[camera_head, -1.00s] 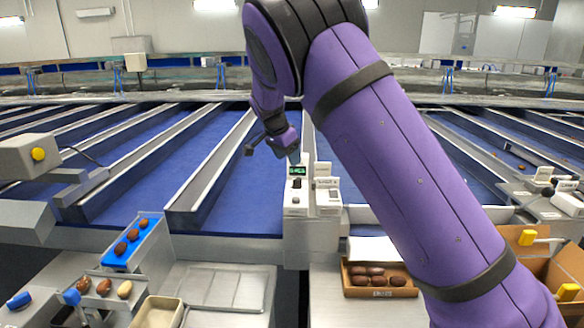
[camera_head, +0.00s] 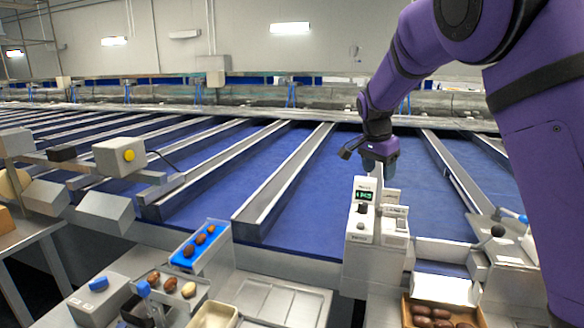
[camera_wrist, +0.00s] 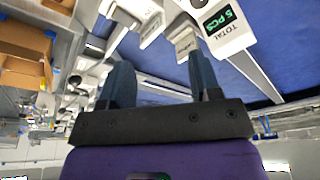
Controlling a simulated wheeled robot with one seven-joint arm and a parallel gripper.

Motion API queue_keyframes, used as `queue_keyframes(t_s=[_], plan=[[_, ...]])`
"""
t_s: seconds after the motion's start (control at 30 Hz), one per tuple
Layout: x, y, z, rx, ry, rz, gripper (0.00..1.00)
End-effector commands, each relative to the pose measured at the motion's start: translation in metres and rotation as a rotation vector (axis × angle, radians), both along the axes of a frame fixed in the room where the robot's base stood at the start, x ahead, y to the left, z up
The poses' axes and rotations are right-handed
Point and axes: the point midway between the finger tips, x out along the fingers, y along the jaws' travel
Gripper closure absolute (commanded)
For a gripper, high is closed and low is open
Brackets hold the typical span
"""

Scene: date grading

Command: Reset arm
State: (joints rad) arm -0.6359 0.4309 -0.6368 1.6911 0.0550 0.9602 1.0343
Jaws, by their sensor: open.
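My purple arm (camera_head: 430,50) reaches in from the right in the head view. My gripper (camera_head: 378,170) hangs at its end, just above and behind the white counter box with a green display (camera_head: 364,196). In the wrist view the two dark fingers of my gripper (camera_wrist: 158,82) stand well apart with nothing between them. The counter box (camera_wrist: 225,25) shows there at the top, upside down, and its display reads "5 PCS" over "TOTAL". I cannot tell the exact gap between the fingers and the box.
Blue conveyor lanes (camera_head: 330,180) with metal dividers fill the middle. A blue tray (camera_head: 204,262) with brown dates stands at lower left, near a beige bin (camera_head: 213,316). A cardboard box (camera_head: 408,318) of dates is at lower right.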

Motion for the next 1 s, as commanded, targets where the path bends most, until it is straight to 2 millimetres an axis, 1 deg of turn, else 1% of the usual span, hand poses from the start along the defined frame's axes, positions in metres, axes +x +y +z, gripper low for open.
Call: queue_keyframes(t_s=[0.03,0.13,0.4,0.57,0.7,0.87,1.0], plan=[[-0.011,-0.008,0.008,0.023,0.002,0.018,0.43],[-0.031,-0.019,0.020,0.060,0.006,0.065,0.43],[-0.089,-0.042,0.050,0.136,-0.005,0.209,0.43],[-0.127,-0.052,0.067,0.164,-0.026,0.302,0.43],[-0.161,-0.058,0.079,0.176,-0.049,0.388,0.43],[-0.201,-0.062,0.090,0.174,-0.078,0.485,0.43],[-0.236,-0.065,0.097,0.160,-0.107,0.570,0.43]])
